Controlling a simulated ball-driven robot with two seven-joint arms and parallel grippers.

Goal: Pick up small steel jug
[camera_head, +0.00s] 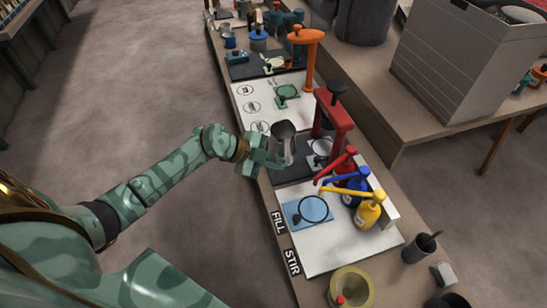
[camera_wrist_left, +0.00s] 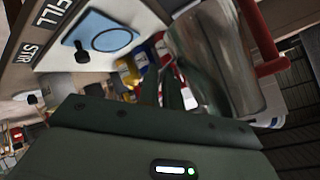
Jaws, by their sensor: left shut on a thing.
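The small steel jug (camera_head: 283,132) is a grey metal vessel by the dark mat in the middle of the long bench. My left gripper (camera_head: 272,158) reaches in from the left and is shut on the jug, at its near left side. In the left wrist view the jug (camera_wrist_left: 222,62) looms large and tilted just beyond the fingers (camera_wrist_left: 172,92). I cannot tell whether its base touches the mat. My right gripper is not in view.
A red press-like stand (camera_head: 335,118) rises close beyond the jug. Red, blue and yellow pump bottles (camera_head: 368,212) stand nearer, beside a white board (camera_head: 330,245) with a blue square. An orange stand (camera_head: 308,60) is farther along. Open floor (camera_head: 130,90) lies left.

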